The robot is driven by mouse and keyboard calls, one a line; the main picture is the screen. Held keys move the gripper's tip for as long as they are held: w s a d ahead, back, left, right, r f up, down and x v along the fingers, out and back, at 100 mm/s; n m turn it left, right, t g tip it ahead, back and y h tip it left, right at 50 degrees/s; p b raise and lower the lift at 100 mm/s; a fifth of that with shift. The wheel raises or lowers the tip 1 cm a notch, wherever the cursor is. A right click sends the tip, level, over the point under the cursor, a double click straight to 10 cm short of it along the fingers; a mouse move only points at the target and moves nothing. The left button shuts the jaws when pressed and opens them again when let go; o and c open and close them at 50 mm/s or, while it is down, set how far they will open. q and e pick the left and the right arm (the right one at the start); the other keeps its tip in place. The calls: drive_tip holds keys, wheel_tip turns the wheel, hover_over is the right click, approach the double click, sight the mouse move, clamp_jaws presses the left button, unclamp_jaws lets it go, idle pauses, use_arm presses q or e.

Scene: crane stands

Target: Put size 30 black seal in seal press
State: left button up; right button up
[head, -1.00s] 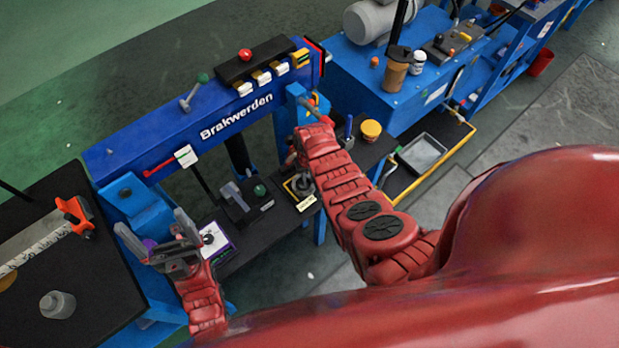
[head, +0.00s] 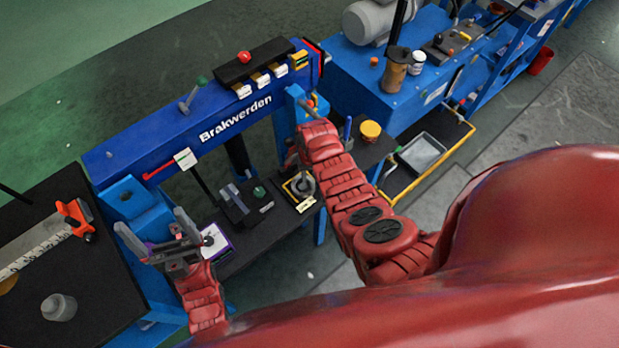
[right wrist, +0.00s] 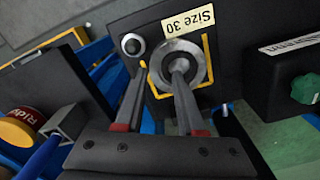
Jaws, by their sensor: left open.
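In the right wrist view, a grey metal ring with a centre post (right wrist: 188,57) sits between yellow corner marks beside a "Size 30" label (right wrist: 188,28). In the head view the Size 30 station (head: 299,187) shows below my right wrist, which hides that gripper. My left gripper (head: 152,226) is open and empty.
The blue "Brakwerden" beam (head: 200,120) spans above the black bench. A black block with a green knob (head: 240,203) stands left of the station. A yellow-lidded tin (head: 370,130) stands to the right. A black table (head: 100,285) is at the left.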

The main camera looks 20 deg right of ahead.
wheel_tip(320, 180, up, 11)
drive_tip(key=b, duration=0.2)
drive_tip(key=shift+a, duration=0.25)
idle(0.3)
drive_tip(key=shift+f, duration=0.1)
